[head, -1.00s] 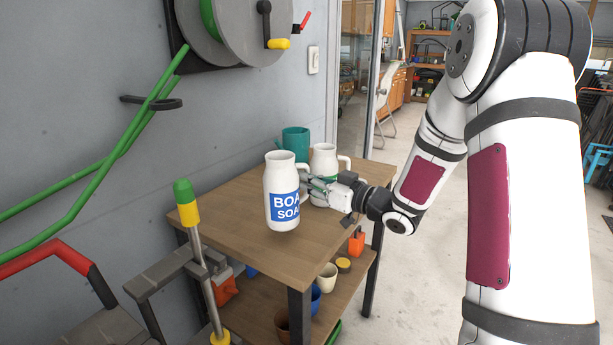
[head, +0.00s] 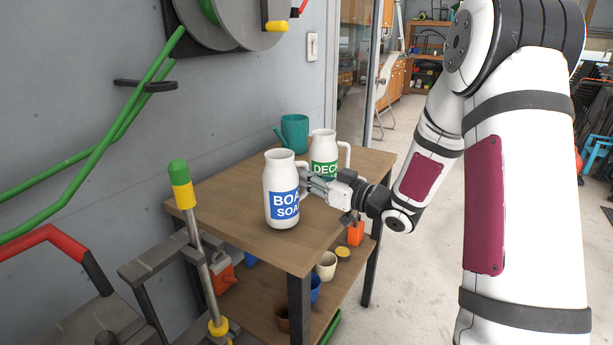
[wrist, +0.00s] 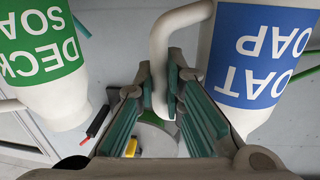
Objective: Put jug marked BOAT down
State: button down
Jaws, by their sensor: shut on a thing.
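The jug marked BOAT SOAP (head: 281,180) is white with a blue label. It stands upright at the front of the wooden table (head: 240,232), and its base looks level with the tabletop; whether it bears weight there I cannot tell. My gripper (head: 309,187) is at its right side, shut on its handle. In the wrist view the BOAT jug (wrist: 250,115) is upside down at the right, with its handle (wrist: 160,70) between my gripper's green-padded fingers (wrist: 170,105). A white jug marked DECK (head: 323,147) with a green label stands behind it; it also shows in the wrist view (wrist: 45,100).
A teal watering can (head: 295,133) stands at the table's back. The tabletop is bare to the left and front of the BOAT jug. Pots (head: 327,265) sit on the lower shelf. A post with a green and yellow top (head: 181,185) rises before the table's left side.

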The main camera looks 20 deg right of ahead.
jog(key=shift+f, duration=0.45)
dwell(0.5)
jog(key=c, duration=1.6)
grip_release()
jog(key=shift+c, duration=0.5)
jog(key=c, duration=0.3)
jog(key=shift+s, duration=0.1)
jog(key=shift+s+d, duration=0.35)
jog(key=shift+s, duration=0.2)
jog(key=p+v, duration=0.3)
jog(key=v, duration=1)
jog(key=shift+s+d+p, duration=0.15)
jog(key=shift+s+p, duration=0.05)
jog(key=shift+p, duration=0.2)
